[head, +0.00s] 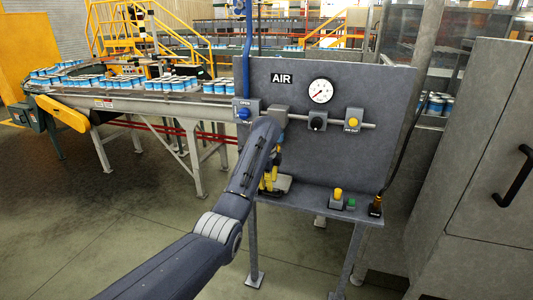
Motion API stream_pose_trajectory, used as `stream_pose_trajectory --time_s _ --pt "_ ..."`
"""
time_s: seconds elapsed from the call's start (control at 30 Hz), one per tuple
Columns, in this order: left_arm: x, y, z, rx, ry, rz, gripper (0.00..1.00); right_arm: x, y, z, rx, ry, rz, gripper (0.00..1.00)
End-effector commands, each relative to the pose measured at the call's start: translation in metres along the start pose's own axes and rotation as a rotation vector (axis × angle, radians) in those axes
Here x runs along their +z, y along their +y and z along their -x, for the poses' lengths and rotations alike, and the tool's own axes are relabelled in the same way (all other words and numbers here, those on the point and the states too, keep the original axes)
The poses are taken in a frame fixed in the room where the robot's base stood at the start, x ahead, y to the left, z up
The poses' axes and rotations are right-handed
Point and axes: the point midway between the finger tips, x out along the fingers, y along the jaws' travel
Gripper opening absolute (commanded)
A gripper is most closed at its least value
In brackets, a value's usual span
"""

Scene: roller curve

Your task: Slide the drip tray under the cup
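My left arm reaches up from the lower left to the grey air panel (362,90). Its forearm covers much of what is behind it. Yellow and black parts that look like my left gripper (270,176) show just right of the forearm, low over the shelf; whether the fingers are open or shut is not clear. A pale, dark-edged piece, seemingly the drip tray (283,184), lies on the shelf by these parts. The cup is mostly hidden by my forearm, under a grey fitting (279,114); I cannot make out its outline. My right gripper is not in view.
The shelf (311,195) holds a yellow button (338,194), a green button (351,204) and a brass fitting (376,206). A gauge (320,91) and knobs sit on the panel. A conveyor with cans (175,86) runs behind left; a grey cabinet (490,160) stands right.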

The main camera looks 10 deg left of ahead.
Motion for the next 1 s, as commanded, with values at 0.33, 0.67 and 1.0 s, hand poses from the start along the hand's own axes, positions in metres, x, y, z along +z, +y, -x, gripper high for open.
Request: stream_pose_trajectory --time_s 0.33,0.67,1.0 --pt "-0.001 0.0 0.021 -0.001 0.002 -0.002 0.21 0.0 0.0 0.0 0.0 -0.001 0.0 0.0" --pt "-0.001 0.0 0.04 -0.001 0.002 -0.001 0.21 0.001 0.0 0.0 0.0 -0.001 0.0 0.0" --pt "-0.001 0.0 0.06 -0.001 0.002 -0.001 0.21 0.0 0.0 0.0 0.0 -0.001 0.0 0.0"
